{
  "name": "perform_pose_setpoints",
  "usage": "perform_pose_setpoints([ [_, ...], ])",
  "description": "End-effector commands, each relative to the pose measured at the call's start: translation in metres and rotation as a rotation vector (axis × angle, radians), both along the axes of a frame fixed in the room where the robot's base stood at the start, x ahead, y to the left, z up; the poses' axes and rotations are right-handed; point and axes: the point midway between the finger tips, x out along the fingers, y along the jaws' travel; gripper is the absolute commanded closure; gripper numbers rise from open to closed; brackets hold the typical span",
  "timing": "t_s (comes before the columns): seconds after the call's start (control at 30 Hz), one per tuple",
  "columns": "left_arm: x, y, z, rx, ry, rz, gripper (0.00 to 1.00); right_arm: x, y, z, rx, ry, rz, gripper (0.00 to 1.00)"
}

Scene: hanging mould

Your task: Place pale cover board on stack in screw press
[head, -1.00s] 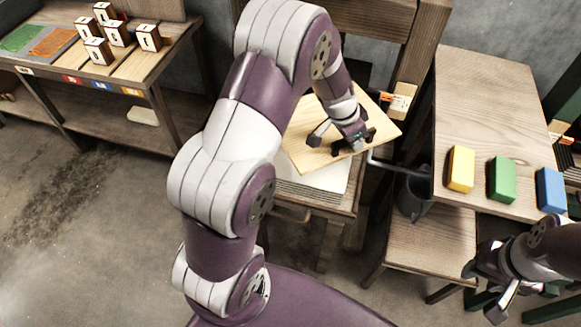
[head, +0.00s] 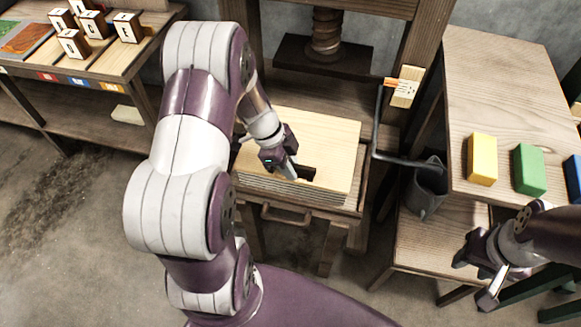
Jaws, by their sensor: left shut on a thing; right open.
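The pale cover board (head: 322,132) lies flat over the layered stack (head: 262,188) in the screw press, roughly in line with it. I cannot tell if it rests on the stack or hovers just above. My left gripper (head: 292,172) is shut on the board by a dark raised part (head: 306,173) near its front edge. The press's screw (head: 326,35) and dark pressing plate (head: 322,58) are raised behind and above the board. The board hides the top of the stack. My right gripper (head: 477,277) is open and empty at the lower right.
A table at right (head: 500,90) holds yellow (head: 481,160), green (head: 529,170) and blue blocks. A bent dark bar (head: 378,125) stands at the press's right, with a bucket (head: 427,190) beside it. A left bench (head: 130,60) bears several small lettered blocks.

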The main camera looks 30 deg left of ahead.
Motion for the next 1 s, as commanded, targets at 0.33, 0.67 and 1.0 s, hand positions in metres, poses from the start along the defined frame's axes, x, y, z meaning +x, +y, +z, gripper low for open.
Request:
perform_pose_setpoints([
  [0.33,0.001,0.0,-0.013,0.002,-0.003,0.0,1.0,0.0,0.0,0.0,0.0,0.0,0.0,0.57],
  [0.67,0.001,0.0,-0.015,0.0,-0.002,0.001,0.55,0.0,0.0,-0.003,0.0,0.0,0.0,0.57],
  [1.0,-0.001,0.011,0.015,0.003,-0.007,0.003,0.55,0.0,0.0,0.0,0.0,0.0,0.0,0.57],
])
